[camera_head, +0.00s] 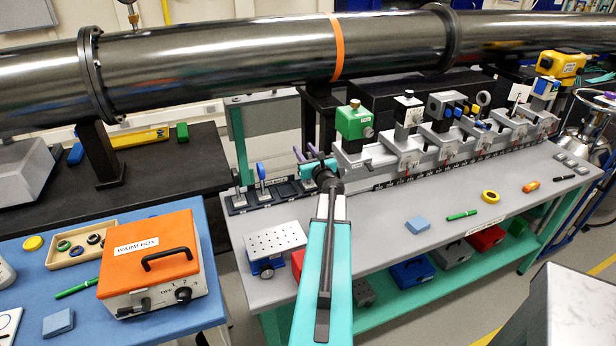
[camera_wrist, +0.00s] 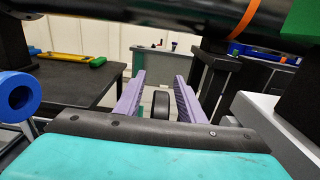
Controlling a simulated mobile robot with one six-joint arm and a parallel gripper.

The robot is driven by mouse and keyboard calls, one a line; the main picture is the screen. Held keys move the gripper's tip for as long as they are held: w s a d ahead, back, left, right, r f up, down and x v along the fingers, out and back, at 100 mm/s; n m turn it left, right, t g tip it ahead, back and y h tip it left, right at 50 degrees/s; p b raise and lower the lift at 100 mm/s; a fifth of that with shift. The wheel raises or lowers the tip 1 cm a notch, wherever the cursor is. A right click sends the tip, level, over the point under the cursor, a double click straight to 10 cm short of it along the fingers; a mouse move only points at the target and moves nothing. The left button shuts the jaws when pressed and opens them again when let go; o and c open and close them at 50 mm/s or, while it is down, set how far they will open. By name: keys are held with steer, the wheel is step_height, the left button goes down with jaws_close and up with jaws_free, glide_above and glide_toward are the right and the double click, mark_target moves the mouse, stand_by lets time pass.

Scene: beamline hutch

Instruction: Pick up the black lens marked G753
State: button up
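My gripper (camera_head: 305,152) is above the lens rack (camera_head: 238,206) at the left end of the grey bench. In the wrist view its two purple fingers (camera_wrist: 158,92) are apart. A black, rounded upright piece (camera_wrist: 161,105), which looks like a lens seen edge-on, shows between the fingers with a gap on each side. I cannot read any G753 mark on it. In the head view my arm hides this spot. A blue lens (camera_head: 262,171) stands in the rack to the left; a blue ring (camera_wrist: 18,97) shows at the wrist view's left edge.
A large beam pipe (camera_head: 230,60) runs above and behind. An optics rail (camera_head: 440,160) with a green-topped mount (camera_head: 354,121) is close on the right. A perforated stage (camera_head: 275,242) stands in front of the rack. The orange warm box (camera_head: 150,255) is on the blue table at left.

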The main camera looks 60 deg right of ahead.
jaws_close()
steer(key=shift+r, duration=0.15)
steer(key=s+a+r+p, duration=0.5)
steer(key=s+a+p, duration=0.4)
steer(key=s, duration=0.3)
steer(key=shift+s+a+p, duration=0.15)
steer(key=shift+s+p, duration=0.2)
steer(key=shift+p, duration=0.4)
stand_by(1.2)
steer(key=shift+s+f, duration=0.1)
steer(key=shift+f, duration=0.05)
stand_by(0.7)
